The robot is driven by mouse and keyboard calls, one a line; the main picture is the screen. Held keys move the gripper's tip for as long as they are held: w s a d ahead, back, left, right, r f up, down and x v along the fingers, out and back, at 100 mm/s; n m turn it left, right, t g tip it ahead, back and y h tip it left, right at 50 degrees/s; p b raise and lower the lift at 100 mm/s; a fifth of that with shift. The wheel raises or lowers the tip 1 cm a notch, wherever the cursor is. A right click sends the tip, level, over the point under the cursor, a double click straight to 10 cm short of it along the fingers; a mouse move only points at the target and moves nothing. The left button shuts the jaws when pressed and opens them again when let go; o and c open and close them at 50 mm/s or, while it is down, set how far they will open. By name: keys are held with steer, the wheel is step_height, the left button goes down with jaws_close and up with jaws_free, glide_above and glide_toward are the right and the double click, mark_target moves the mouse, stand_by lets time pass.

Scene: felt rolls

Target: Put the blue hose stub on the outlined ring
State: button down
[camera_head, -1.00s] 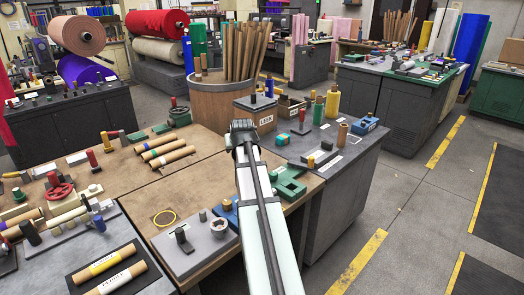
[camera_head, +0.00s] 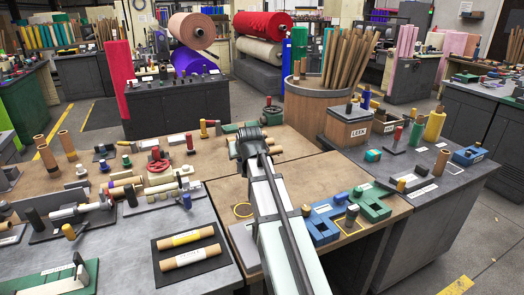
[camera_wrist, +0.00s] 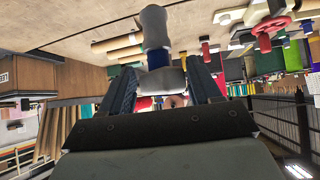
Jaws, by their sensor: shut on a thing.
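My gripper (camera_head: 252,141) is over the brown table, in front of several brown rolls. In the head view the stub is hidden by my gripper. The outlined ring (camera_head: 235,211), a thin yellow circle, lies flat on the brown table, just left of my arm and nearer the camera than my gripper. The ring looks empty.
A blue block (camera_head: 322,228) and a green block (camera_head: 371,206) stand right of my arm. A dark mat (camera_head: 161,263) with two labelled rolls lies front left. A red handwheel (camera_head: 158,162) and several fittings stand at left. A round tub (camera_head: 318,108) of tubes is behind.

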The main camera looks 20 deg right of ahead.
steer(key=s+f+n+y, duration=0.4)
steer(key=f+n, duration=0.1)
steer(key=f, duration=0.2)
steer(key=shift+s+f+y, duration=0.3)
steer(key=shift+s+f, duration=0.05)
steer(key=shift+f, duration=0.05)
steer(key=shift+a, duration=0.1)
steer(key=shift+s, duration=0.1)
steer(key=shift+f, duration=3)
steer(key=shift+f, duration=0.45)
steer(key=shift+c, duration=0.8)
jaws_free()
